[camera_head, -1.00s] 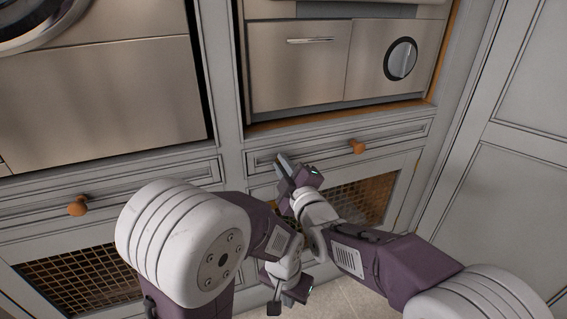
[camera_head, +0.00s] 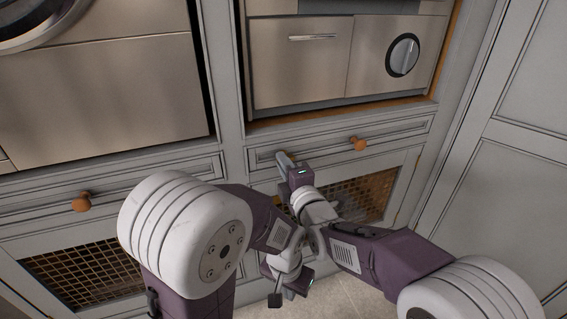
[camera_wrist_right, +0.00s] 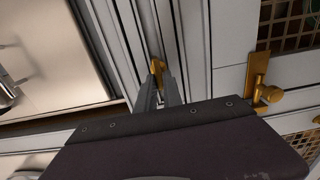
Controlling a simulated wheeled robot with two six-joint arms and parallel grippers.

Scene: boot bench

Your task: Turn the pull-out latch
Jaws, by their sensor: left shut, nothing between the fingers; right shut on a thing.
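In the right wrist view, my right gripper (camera_wrist_right: 158,92) is shut on a small brass piece (camera_wrist_right: 157,67), which looks like the pull-out latch, on the grey cabinet front. Only its end shows past the fingers, so its full shape is hidden. In the head view, my right gripper (camera_head: 284,160) is at the left part of the drawer front below the steel appliance; the latch is hidden there. My left gripper (camera_head: 289,290) is lower, near the floor, shut and empty, apart from the cabinet.
An orange knob (camera_head: 359,144) sits on the same drawer, right of my right gripper. Another knob (camera_head: 81,201) is on the left drawer. A brass fitting (camera_wrist_right: 262,88) sits beside a mesh panel in the wrist view. My two arms run close together before the lower mesh door.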

